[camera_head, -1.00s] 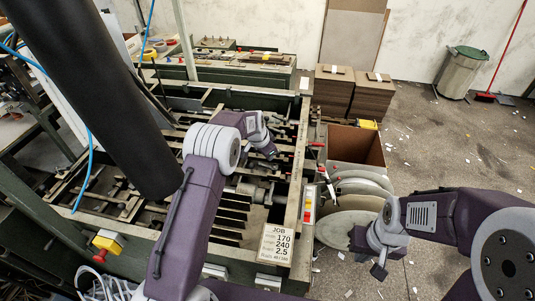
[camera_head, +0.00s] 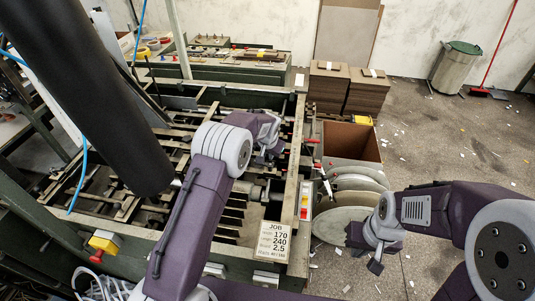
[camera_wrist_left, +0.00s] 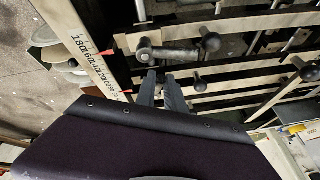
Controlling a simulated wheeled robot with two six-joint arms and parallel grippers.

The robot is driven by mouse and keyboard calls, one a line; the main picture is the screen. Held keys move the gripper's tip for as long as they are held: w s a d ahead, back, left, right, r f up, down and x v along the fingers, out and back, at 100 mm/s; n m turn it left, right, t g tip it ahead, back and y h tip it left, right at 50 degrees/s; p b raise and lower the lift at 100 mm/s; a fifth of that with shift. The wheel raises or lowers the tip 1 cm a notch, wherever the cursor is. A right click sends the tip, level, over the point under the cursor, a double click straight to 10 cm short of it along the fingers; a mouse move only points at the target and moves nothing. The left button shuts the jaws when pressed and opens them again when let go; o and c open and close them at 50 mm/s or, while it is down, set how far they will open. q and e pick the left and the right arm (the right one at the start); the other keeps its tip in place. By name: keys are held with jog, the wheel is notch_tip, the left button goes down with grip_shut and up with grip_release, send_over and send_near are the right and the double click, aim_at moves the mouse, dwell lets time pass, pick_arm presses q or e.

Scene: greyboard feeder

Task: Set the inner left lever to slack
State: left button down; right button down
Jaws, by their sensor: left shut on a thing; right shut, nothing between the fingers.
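My left gripper (camera_head: 268,157) reaches down among the bars inside the feeder frame, near its right rail. In the left wrist view its two fingers (camera_wrist_left: 163,88) are nearly together, just below a dark clamp-like lever end (camera_wrist_left: 145,52) on a metal rod. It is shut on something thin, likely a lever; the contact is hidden. Dark round knobs show right of the fingers, one higher (camera_wrist_left: 211,42) and one closer (camera_wrist_left: 200,84). I cannot tell which is the inner left lever or how it is set. My right gripper (camera_head: 376,262) is shut and empty, outside the frame.
A JOB card (camera_head: 273,240) hangs on the front right corner of the frame. Round grey discs (camera_head: 345,224) and an open cardboard box (camera_head: 352,142) stand right of it. A black column (camera_head: 95,90) blocks the left side.

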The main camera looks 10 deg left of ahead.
pick_arm(q)
jog(key=c, duration=1.4)
grip_release()
jog(key=shift+c, duration=0.2)
jog(key=shift+r, duration=0.15)
jog(key=b+v, duration=0.2)
jog(key=v, duration=0.6)
jog(key=shift+s+r, duration=0.2)
jog(key=shift+r, duration=0.2)
